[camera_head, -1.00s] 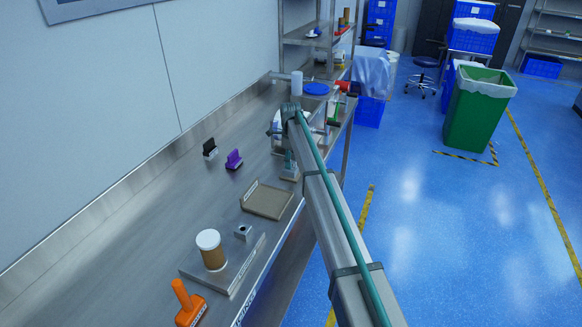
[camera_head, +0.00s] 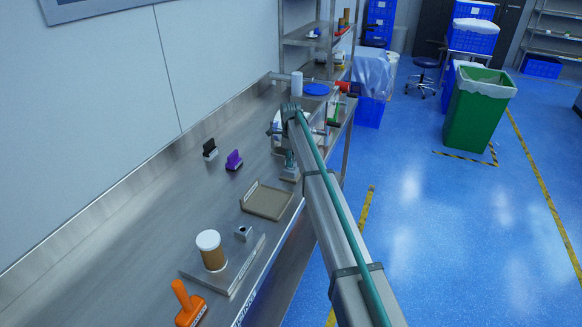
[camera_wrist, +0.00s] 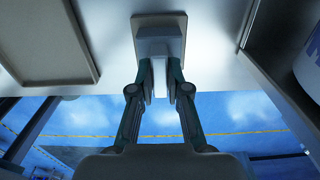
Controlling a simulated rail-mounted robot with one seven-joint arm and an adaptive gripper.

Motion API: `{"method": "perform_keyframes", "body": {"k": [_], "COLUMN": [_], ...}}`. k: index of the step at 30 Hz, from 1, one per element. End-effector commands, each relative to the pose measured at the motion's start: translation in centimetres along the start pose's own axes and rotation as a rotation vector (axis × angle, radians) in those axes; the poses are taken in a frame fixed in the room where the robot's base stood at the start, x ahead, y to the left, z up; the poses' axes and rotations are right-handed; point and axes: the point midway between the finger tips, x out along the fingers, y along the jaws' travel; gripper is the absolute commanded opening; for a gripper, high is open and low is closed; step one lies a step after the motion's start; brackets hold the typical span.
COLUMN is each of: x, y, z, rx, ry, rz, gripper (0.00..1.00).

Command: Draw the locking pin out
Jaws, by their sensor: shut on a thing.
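In the wrist view my gripper (camera_wrist: 160,78) is shut on a narrow pale grey piece (camera_wrist: 160,88), which appears to be the locking pin. Its fingers sit on either side of the piece. Just beyond the fingertips is a grey block (camera_wrist: 160,30) on a small square base on the steel bench. How much of the pin is inside the block cannot be told. In the head view my gripper (camera_head: 290,160) is low over the small base (camera_head: 290,175) near the bench's front edge; my arm partly hides it.
A tan tray (camera_head: 268,200) lies on the bench (camera_head: 130,225) left of my gripper. Nearer are a plate (camera_head: 225,275) with a white-lidded brown cup (camera_head: 211,252) and an orange-handled tool (camera_head: 187,303). Black (camera_head: 210,149) and purple (camera_head: 234,160) pieces stand toward the wall.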

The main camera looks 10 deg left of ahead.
Motion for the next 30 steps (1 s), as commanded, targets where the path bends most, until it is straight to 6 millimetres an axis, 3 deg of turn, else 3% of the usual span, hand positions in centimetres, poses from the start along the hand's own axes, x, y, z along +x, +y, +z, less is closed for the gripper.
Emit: {"method": "perform_keyframes", "body": {"k": [30], "x": [-1.7], "y": [0.0], "z": [0.0], "rx": [0.000], "ry": [0.000], "rz": [0.000], "gripper": [0.00]}}
